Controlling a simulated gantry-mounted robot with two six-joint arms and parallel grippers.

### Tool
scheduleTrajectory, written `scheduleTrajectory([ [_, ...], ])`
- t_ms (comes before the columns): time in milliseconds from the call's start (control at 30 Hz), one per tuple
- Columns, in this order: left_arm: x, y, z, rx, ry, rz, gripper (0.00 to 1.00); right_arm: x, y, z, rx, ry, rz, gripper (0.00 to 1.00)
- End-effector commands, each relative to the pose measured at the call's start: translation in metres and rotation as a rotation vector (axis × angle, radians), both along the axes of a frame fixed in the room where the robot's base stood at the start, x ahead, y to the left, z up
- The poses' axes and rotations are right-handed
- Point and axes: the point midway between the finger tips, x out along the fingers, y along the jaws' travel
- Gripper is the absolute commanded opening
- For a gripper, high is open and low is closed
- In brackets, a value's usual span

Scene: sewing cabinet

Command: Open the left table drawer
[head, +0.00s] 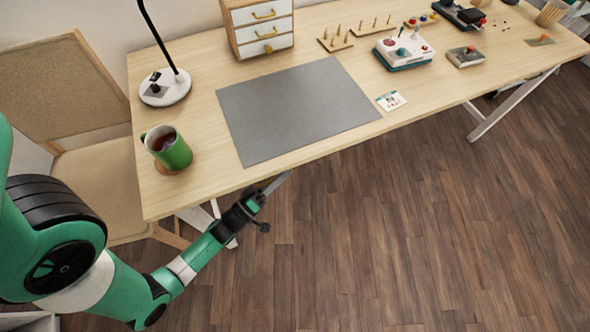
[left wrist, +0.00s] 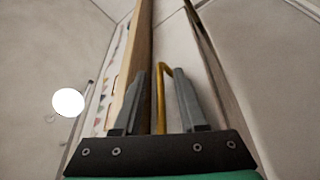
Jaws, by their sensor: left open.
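The wooden table (head: 186,86) runs across the head view, and its front hides any drawer below it. My left gripper (head: 276,184) is at the front edge of the tabletop, below the grey mat. In the left wrist view, my left gripper (left wrist: 160,76) is open, with one finger on each side of a brass-yellow bar handle (left wrist: 160,98). The handle is in front of a pale panel (left wrist: 171,38), which looks like the drawer front, beside the tabletop's wooden edge (left wrist: 136,62). I cannot tell whether the fingers touch the handle. My right gripper is out of view.
A green mug (head: 176,154) stands near the table's front left corner, with a lamp base (head: 166,90) behind it. A grey mat (head: 290,110) lies near the front edge. A chair (head: 98,185) stands at left. The floor (head: 390,220) in front is clear.

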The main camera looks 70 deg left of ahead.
Motion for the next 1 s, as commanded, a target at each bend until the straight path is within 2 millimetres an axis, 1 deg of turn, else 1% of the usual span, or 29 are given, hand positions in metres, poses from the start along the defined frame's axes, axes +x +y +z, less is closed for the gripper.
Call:
scheduleTrajectory([
  [200,0.0000,0.0007,0.0000,-0.001,0.001,0.002,0.41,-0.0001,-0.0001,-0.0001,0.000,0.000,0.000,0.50],
  [233,0.0000,0.0007,0.0000,-0.001,0.001,0.002,0.39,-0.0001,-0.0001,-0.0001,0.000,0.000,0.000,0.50],
  [367,0.0000,0.0007,0.0000,0.000,0.000,0.001,0.16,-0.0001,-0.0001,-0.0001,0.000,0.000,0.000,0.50],
  [400,0.0000,0.0007,0.0000,0.000,0.000,0.001,0.09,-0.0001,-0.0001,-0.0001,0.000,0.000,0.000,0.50],
  [433,0.0000,0.0006,0.0000,0.000,0.000,0.001,0.03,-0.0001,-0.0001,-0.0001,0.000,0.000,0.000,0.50],
  [467,0.0000,0.0006,0.0000,0.000,0.000,0.001,0.00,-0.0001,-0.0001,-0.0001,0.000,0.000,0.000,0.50],
  [1000,0.0001,0.0004,0.0000,0.000,0.000,0.001,0.00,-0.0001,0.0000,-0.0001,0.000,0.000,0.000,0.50],
])
